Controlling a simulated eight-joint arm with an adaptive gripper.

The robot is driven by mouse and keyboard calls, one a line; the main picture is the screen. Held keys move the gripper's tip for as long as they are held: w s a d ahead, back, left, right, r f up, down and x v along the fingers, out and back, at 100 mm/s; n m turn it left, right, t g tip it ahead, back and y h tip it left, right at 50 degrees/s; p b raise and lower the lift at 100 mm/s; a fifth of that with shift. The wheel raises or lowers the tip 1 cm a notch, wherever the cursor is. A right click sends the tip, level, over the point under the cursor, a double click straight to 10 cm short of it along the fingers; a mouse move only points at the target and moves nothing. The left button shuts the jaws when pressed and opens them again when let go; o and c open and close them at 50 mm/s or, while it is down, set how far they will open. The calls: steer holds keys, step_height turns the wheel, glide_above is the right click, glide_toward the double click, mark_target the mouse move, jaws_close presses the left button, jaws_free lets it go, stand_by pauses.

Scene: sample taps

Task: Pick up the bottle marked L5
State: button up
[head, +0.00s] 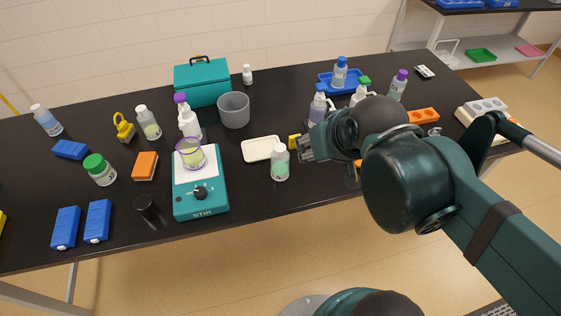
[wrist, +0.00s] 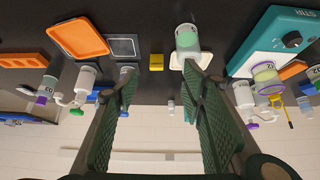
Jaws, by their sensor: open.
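Several labelled bottles stand on the black table; I cannot read L5 on any of them. Other bottles include a green-capped one (head: 99,169), a white-capped one (head: 148,122), a blue-capped one (head: 339,74) and a purple-capped one (head: 397,85). My arm hides part of the right side.
A white tray (head: 250,150) lies behind the near bottle, with a small yellow block (head: 293,141) beside it. A teal stirrer (head: 201,207) bearing a beaker stands to the left. A grey cup (head: 234,112) and teal toolbox (head: 202,84) are farther back.

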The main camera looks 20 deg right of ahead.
steer(key=o, duration=0.3)
steer(key=shift+o, duration=0.2)
steer(key=shift+w, duration=0.1)
